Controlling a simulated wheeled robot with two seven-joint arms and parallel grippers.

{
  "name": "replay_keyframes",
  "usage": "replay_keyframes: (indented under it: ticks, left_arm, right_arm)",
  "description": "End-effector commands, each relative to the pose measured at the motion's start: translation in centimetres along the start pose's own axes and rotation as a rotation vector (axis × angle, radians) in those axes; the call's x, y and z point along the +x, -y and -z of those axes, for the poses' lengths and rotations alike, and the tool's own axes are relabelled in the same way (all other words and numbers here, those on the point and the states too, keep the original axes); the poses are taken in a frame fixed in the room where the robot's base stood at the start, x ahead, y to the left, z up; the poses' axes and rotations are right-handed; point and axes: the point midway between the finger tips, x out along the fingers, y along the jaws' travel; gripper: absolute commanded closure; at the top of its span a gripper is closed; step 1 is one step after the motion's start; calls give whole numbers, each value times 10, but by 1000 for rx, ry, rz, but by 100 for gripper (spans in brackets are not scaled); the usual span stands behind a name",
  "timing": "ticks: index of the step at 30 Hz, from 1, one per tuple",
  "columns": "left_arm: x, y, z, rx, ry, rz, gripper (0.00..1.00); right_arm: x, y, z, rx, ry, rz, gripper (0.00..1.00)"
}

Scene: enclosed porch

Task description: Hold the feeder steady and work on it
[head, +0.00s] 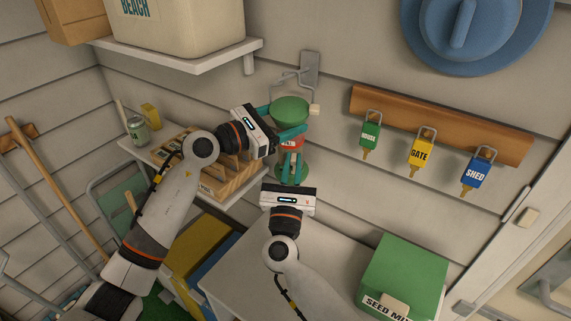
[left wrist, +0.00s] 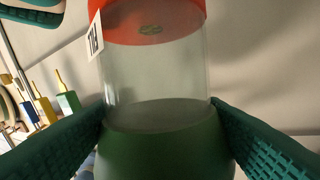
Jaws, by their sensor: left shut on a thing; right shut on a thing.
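The feeder (head: 290,105) hangs upright from a wall bracket. It has a green top, a red band (head: 291,141) with a white label, and a green dish (head: 304,173) at the bottom. My left gripper (head: 287,121) comes from the left and is shut on it just under the green top. In the left wrist view, which looks upside down, its fingers flank the green part (left wrist: 165,145) where it meets the clear tube (left wrist: 155,75). My right gripper (head: 291,151) reaches up from below and is shut on the feeder's lower part around the red band. Its fingers partly hide that part.
A wooden rail (head: 440,122) with several key tags is right of the feeder. A shelf (head: 180,62) with a bin is above left. A lower shelf (head: 235,190) carries a wooden rack. A green seed box (head: 405,270) stands on the white counter (head: 330,258).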

Motion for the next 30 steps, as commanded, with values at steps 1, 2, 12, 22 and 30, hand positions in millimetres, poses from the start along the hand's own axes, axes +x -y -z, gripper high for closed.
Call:
replay_keyframes:
  ticks: [1,2,12,22,30]
  left_arm:
    - [-1,2,0,5,2,4,55]
    - [-1,2,0,5,2,5,55]
    - [-1,2,0,4,1,5,55]
    - [-1,2,0,3,0,3,55]
    - [-1,1,0,2,0,3,55]
  right_arm:
    - [1,-2,0,-2,0,-5,100]
    - [1,-2,0,-2,0,-5,100]
    - [1,-2,0,-2,0,-5,64]
    - [-18,-1,-2,-2,2,-3,64]
    - [-75,-1,-2,-4,3,-4,64]
